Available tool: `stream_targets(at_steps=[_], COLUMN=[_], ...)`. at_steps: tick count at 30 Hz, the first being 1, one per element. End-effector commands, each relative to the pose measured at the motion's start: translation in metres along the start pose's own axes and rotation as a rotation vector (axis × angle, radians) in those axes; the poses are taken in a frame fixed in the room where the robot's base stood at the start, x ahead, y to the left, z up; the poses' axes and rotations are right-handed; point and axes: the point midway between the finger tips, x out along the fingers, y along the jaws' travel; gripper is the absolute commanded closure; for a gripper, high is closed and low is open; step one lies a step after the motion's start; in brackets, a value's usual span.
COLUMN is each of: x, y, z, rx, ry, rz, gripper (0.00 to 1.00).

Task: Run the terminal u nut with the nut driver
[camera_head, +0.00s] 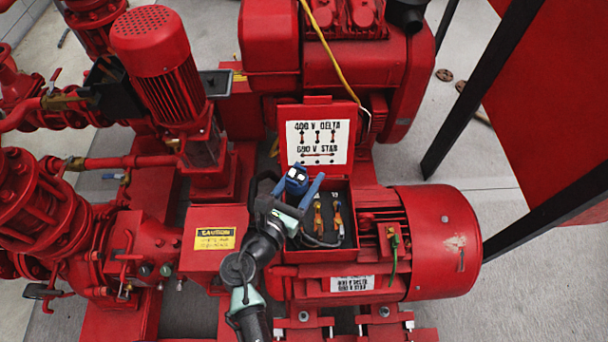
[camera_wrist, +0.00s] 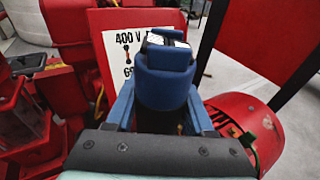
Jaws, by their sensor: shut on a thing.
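The nut driver (camera_head: 294,180) is a dark blue, thick-bodied tool. My gripper (camera_head: 299,194) is shut on it over the left part of the open motor terminal box (camera_head: 352,252). In the wrist view the driver (camera_wrist: 166,85) stands between the two blue fingers of my gripper (camera_wrist: 163,108), with a black and white part on top. Brass-coloured terminals (camera_head: 338,222) show in the middle and right of the box. The u terminal nut cannot be made out, and the driver's lower end is hidden by my gripper. I cannot tell whether driver and nut touch.
The box lid (camera_head: 318,142), marked 400 V delta and 690 V star, stands open behind the driver. The red motor (camera_head: 440,240) lies to the right, with a green wire (camera_head: 394,255) beside the box. A vertical pump motor (camera_head: 158,65) rises at the left back.

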Motion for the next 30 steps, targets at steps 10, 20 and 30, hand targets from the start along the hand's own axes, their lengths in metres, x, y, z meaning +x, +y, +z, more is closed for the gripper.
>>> stream_targets(at_steps=[10, 20, 30], x=[0.001, 0.001, -0.002], y=[0.001, 0.0, 0.001], z=[0.001, 0.0, 0.015], rx=[0.001, 0.002, 0.002], ry=[-0.004, -0.002, -0.003], rz=[0.0, 0.0, 0.0], gripper=[1.0, 1.0, 1.0])
